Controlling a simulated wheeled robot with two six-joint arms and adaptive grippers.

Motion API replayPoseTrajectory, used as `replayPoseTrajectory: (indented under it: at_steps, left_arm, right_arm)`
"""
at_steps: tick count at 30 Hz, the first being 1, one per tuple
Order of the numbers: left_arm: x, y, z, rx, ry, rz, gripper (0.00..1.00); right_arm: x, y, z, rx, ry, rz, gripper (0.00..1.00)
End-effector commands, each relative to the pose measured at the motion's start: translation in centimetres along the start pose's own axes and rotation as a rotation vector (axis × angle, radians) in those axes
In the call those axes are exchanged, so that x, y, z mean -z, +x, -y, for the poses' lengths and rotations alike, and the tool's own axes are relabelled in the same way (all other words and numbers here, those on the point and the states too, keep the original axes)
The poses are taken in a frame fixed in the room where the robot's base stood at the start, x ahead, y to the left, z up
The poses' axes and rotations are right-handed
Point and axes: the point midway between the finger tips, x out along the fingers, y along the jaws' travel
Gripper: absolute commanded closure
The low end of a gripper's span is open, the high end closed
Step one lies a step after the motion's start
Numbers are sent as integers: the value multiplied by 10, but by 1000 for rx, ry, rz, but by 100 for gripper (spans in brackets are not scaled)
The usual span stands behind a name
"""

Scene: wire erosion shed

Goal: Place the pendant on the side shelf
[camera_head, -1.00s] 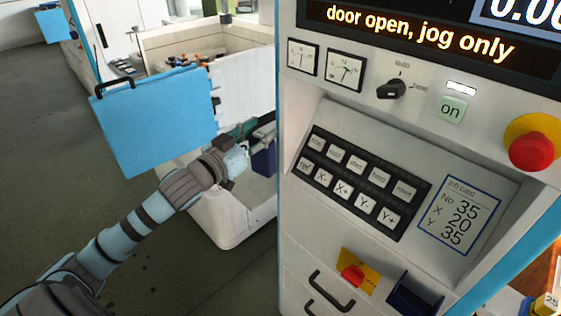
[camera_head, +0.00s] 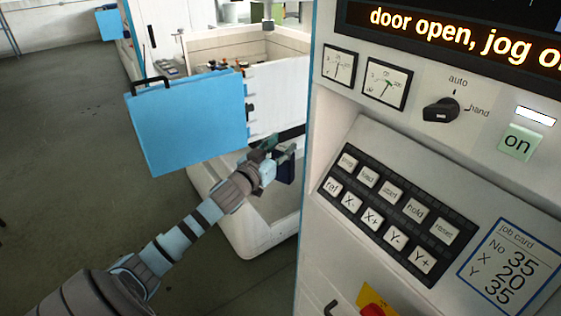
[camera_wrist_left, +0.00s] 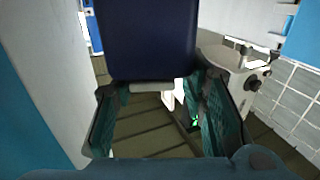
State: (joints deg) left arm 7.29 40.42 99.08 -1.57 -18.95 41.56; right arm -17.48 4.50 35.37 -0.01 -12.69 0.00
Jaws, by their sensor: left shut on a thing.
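My left gripper (camera_head: 276,155) reaches past the left side of the machine's control panel, beyond the panel's edge. It is shut on a dark blue block-like thing, which I take to be the pendant (camera_head: 287,168). In the left wrist view the pendant (camera_wrist_left: 147,38) fills the top middle, with the two green-padded fingers of the left gripper (camera_wrist_left: 155,86) on either side of its lower end. The pendant's front is hidden from me. I cannot tell for sure which surface is the side shelf; a pale ledge (camera_head: 243,222) lies below the gripper. My right gripper is out of view.
The control panel (camera_head: 335,215) stands close on the right, with buttons and a knob. An open blue door (camera_head: 188,122) with a black handle stands left of the gripper, before a white tank (camera_head: 265,45). The grey floor (camera_head: 70,150) is clear at left.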

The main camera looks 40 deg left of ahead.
Motion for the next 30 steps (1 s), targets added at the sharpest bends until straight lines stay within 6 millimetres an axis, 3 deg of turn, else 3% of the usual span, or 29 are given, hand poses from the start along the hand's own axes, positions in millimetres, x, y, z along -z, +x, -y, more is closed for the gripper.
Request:
replayPoseTrajectory:
  at_steps: [3,5,15,16,19,30]
  left_arm:
    - [-28,-1,1,2,-2,3,100]
    - [-36,-1,1,2,-1,2,100]
    - [-40,-1,1,2,1,1,100]
    - [-39,-2,1,2,1,2,56]
    - [-39,-1,1,2,1,2,41]
    - [-36,-3,1,2,2,3,41]
  right_arm:
    - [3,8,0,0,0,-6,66]
    - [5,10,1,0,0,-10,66]
    - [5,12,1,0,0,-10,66]
    - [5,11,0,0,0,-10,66]
    - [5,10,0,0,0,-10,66]
    - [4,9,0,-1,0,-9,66]
